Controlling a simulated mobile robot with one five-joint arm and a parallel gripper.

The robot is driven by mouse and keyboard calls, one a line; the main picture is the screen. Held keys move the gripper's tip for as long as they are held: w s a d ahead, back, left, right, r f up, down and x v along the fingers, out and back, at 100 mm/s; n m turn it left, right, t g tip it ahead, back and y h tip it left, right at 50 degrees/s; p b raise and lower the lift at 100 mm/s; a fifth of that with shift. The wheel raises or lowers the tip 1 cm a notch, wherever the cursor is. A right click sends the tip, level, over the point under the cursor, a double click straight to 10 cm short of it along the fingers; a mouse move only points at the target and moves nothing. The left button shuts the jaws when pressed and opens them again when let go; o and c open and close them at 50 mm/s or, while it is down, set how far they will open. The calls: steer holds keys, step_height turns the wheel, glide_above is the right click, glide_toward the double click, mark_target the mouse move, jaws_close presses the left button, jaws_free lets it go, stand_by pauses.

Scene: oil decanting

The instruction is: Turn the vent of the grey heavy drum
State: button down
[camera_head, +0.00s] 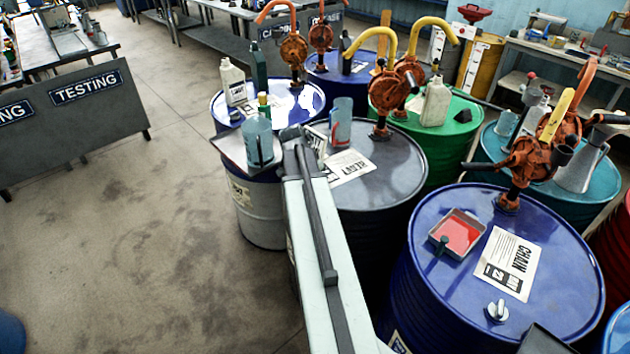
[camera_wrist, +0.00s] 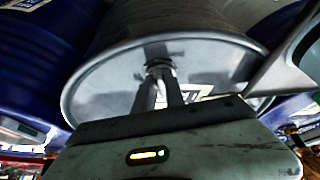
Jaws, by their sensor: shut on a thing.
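The grey heavy drum (camera_head: 405,165) stands in the middle of the head view, with a white label reading HEAVY (camera_head: 347,163) on its lid. In the wrist view its grey lid (camera_wrist: 105,85) fills the middle. My gripper (camera_wrist: 159,78) reaches over the lid, its two fingers shut on the small vent (camera_wrist: 158,66). The fingers cover part of the vent, so I cannot tell how far it is turned. In the head view my arm reaches up to the drum's left edge, and I cannot make out the vent there.
A clear blue-tinted jug (camera_head: 341,122) stands on the grey lid near an orange hand pump (camera_head: 390,92). A blue drum (camera_head: 440,215) with a red-filled tray (camera_head: 459,233) stands at the right. Another blue drum (camera_head: 262,213) stands left of my arm. Open floor (camera_head: 150,220) lies further left.

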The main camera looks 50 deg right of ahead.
steer(key=shift+m, duration=0.3)
stand_by(0.4)
steer(key=c, duration=1.4)
jaws_free()
steer(key=p+v, duration=0.7)
steer(key=shift+r, duration=0.4)
steer(key=shift+a, duration=0.15)
